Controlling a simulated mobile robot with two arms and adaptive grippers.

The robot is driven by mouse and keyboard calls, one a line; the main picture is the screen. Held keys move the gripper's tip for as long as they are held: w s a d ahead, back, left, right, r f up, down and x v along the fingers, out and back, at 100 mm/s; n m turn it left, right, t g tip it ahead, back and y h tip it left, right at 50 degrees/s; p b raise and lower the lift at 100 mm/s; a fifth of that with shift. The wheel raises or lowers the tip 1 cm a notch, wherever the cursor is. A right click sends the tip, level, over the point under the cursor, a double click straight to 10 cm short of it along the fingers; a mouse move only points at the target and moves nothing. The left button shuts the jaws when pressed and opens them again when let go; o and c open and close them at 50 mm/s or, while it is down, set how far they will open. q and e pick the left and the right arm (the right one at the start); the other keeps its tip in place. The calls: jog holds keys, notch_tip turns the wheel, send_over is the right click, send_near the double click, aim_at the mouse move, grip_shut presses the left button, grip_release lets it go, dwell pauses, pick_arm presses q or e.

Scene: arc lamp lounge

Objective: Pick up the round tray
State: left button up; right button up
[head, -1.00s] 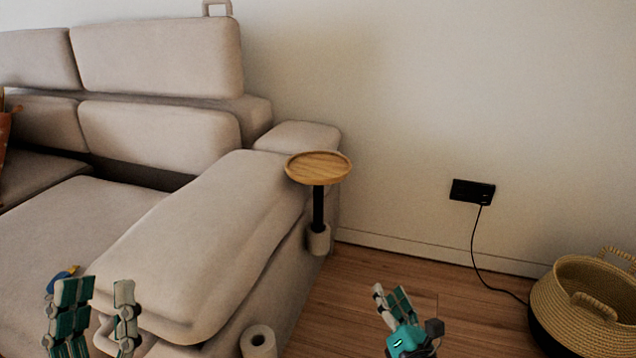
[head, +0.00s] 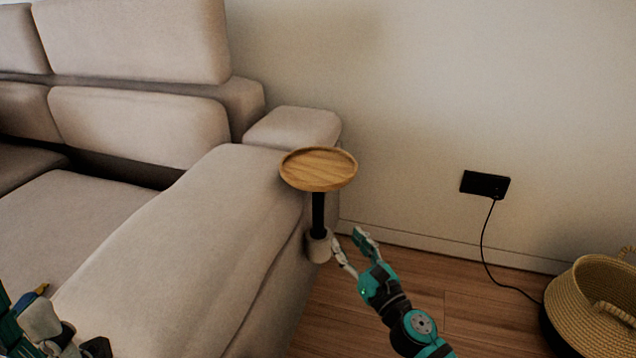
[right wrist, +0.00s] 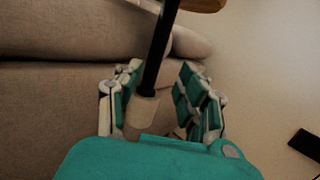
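The round tray (head: 319,170) is a shallow wooden disc with a raised rim. It sits level on a black post (head: 318,213) with a pale cylindrical base (head: 319,247), beside the sofa's arm. In the right wrist view a piece of the tray (right wrist: 203,4) shows at the top edge. My right gripper (head: 347,240) is open and empty, below the tray and just right of the post. In the right wrist view the post appears between its spread fingers (right wrist: 155,95); I cannot tell whether they touch. My left gripper (head: 25,310) is partly cut off at the lower left, over the sofa.
The beige sofa (head: 180,240) fills the left side. A black wall socket (head: 485,184) has a cable running down to the floor by a woven basket (head: 590,300) at right. Wooden floor (head: 440,285) between sofa and basket is clear.

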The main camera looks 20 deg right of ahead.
aim_at(321, 205)
jog(key=x, duration=0.7)
jog(key=shift+f, duration=0.1)
jog(key=shift+b+x, duration=0.9)
jog(key=shift+x, duration=1.75)
jog(key=shift+a, duration=0.15)
grip_shut()
